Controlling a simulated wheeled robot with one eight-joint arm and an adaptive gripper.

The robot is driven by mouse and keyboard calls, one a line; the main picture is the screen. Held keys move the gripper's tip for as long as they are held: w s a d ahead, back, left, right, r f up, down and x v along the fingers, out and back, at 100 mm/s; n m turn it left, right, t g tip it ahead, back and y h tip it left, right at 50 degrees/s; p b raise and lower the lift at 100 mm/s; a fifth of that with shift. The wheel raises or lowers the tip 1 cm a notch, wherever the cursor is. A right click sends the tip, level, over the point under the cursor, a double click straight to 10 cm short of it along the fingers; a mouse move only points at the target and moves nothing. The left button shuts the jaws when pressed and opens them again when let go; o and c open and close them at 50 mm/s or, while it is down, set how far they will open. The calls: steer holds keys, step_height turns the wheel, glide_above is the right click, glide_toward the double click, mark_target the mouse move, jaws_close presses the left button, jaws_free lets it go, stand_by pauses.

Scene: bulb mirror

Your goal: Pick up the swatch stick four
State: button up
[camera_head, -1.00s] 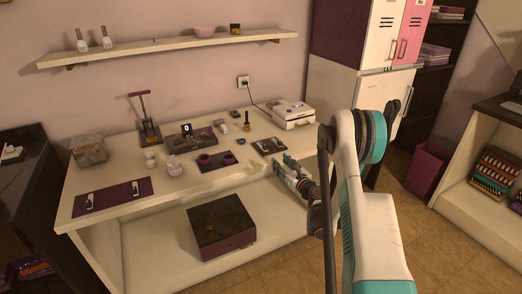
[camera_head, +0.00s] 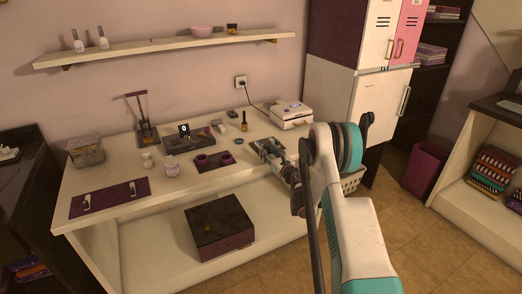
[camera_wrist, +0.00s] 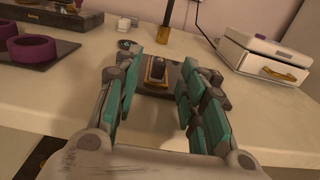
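I cannot tell for sure which thing is swatch stick four. A small dark piece with a gold-brown base (camera_wrist: 156,70) stands on a dark plate (camera_wrist: 172,72) on the table, seen between my fingers in the wrist view. My gripper (camera_wrist: 162,78) is open, with teal pads on both sides of that piece and apparently not touching it.
Purple rings (camera_head: 202,160) on a dark holder lie left of my gripper. A white box (camera_head: 290,116) with a cord stands at the back right, and a dark bottle (camera_head: 244,121) stands behind. A purple mat (camera_head: 110,198) lies at the table's left end. The table's front edge is close.

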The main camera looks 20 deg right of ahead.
mark_target(264, 146)
steer(key=w+b, duration=0.1)
steer(key=w, duration=0.2)
steer(key=shift+w, duration=0.15)
steer(key=c, duration=0.8)
steer(key=shift+r, duration=0.1)
